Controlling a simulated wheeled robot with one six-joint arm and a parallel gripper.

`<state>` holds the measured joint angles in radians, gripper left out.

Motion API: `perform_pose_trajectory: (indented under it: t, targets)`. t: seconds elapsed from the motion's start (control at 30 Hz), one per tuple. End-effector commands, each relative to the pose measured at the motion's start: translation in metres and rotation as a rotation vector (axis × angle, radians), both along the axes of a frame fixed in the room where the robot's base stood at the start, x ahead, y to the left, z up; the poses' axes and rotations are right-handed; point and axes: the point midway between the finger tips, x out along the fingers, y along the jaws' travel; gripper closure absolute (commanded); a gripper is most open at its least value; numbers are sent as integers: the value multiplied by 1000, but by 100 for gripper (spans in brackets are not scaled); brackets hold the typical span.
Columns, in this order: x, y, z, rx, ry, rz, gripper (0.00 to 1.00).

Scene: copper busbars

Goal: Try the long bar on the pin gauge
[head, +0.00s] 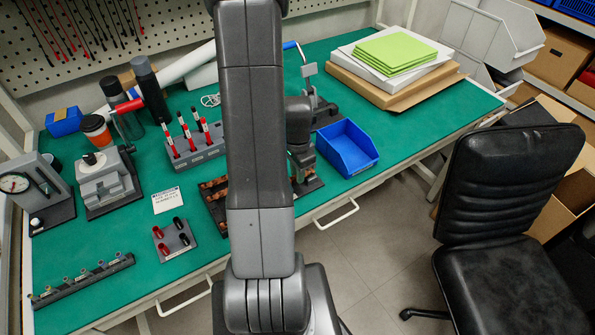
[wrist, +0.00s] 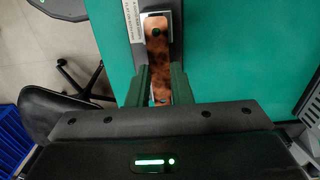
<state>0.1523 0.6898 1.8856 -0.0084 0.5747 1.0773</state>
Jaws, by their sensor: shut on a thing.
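In the wrist view a long copper bar (wrist: 159,52) runs lengthwise between the two fingers of my gripper (wrist: 163,92), which is shut on it. The bar's far end lies over a grey gauge plate (wrist: 174,20) with a white printed label along its left side. A dark round spot shows near the bar's far end; I cannot tell whether it is an empty hole or a pin in it. A second small spot shows near the fingers. I cannot tell whether the bar lies flat. In the head view my gripper (head: 301,165) is low over a dark base, partly hidden by my arm.
A tray of copper pieces (head: 212,191) stands left of my arm, partly hidden. A blue bin (head: 347,148) is close on the right, a toggle clamp (head: 310,90) behind.

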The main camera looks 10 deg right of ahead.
Motion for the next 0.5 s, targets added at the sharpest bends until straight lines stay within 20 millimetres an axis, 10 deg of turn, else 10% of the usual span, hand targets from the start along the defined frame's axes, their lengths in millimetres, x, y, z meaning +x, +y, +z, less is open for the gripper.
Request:
perform_pose_trajectory:
  t: [0.5]
  targets:
    - [0, 0, -5, 0, 0, 0, 100]
